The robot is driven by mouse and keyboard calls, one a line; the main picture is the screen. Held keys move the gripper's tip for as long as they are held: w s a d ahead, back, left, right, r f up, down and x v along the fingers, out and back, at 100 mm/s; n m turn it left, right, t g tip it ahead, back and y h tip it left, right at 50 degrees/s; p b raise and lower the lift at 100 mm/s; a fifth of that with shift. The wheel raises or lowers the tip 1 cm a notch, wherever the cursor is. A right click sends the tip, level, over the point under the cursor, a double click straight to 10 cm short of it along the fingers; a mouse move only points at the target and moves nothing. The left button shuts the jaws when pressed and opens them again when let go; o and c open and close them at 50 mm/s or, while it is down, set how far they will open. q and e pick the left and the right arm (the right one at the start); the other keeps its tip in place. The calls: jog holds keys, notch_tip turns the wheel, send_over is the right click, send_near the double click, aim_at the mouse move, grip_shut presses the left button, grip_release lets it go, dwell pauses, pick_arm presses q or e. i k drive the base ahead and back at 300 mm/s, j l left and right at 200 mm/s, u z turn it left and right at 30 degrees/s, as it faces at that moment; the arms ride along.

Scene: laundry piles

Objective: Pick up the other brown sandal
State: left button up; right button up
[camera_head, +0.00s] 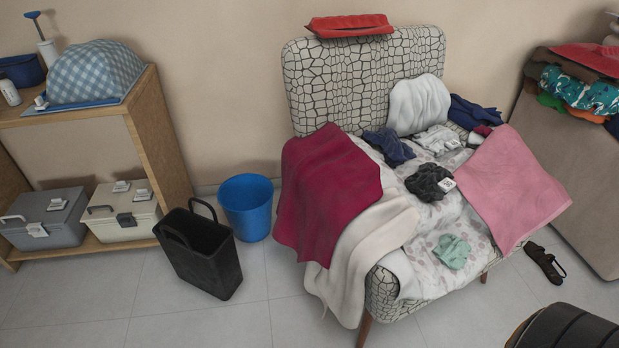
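One dark brown sandal (545,263) lies on the tiled floor at the right, between the armchair and the grey-brown box-like furniture. Its strap stands up on the right side. No second sandal can be made out in this view. Neither of my grippers shows in the head view.
The patterned armchair (308,85) is heaped with clothes and towels. A black basket (205,262) and a blue bin (247,207) stand left of it. A wooden shelf (158,130) holds toolboxes. A dark ribbed object (566,328) is cut off at bottom right. Floor at bottom left is clear.

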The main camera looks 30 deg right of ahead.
aim_at(536, 253)
jog(key=z, duration=2.6)
